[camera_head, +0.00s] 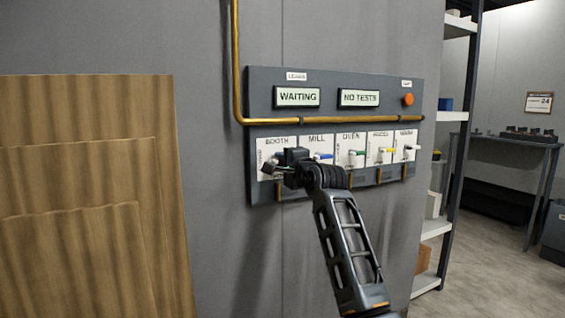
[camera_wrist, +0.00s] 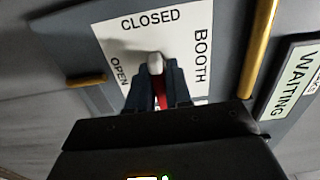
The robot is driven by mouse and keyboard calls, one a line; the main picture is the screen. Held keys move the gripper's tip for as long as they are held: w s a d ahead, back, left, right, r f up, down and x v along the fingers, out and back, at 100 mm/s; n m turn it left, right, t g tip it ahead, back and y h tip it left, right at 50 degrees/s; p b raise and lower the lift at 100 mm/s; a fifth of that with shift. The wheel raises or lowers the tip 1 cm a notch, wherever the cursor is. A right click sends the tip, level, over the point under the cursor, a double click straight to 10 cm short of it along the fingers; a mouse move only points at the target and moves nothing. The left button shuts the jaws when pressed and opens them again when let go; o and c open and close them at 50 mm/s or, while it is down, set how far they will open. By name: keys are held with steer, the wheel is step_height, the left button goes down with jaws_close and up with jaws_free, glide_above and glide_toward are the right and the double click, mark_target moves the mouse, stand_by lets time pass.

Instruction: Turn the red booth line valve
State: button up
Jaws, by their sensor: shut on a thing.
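The red booth line valve handle shows in the wrist view (camera_wrist: 161,94) as a short red lever below a pale rounded hub (camera_wrist: 155,64). My gripper (camera_wrist: 158,88) is shut on it, with one dark finger on each side. The white BOOTH plate (camera_wrist: 111,42) behind it reads CLOSED along its top and OPEN at its left. In the head view my gripper (camera_head: 278,163) is at the BOOTH plate (camera_head: 277,143), the leftmost in the row, and hides the red handle.
The grey wall panel (camera_head: 340,76) also bears blue (camera_head: 322,156), green (camera_head: 355,153), yellow and white valve handles to the right, close to my gripper. A copper pipe (camera_head: 237,60) runs above the plates. Displays read WAITING and NO TESTS. A shelf stands at right.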

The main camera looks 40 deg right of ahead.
jaws_close()
steer(key=shift+n+p, duration=0.3)
steer(key=shift+n, duration=0.1)
steer(key=shift+n+p, duration=0.6)
steer(key=shift+n, duration=0.4)
steer(key=n+p, duration=0.1)
steer(key=n, duration=0.4)
steer(key=shift+p, duration=0.35)
steer(key=n, duration=1)
steer(key=shift+f, duration=0.1)
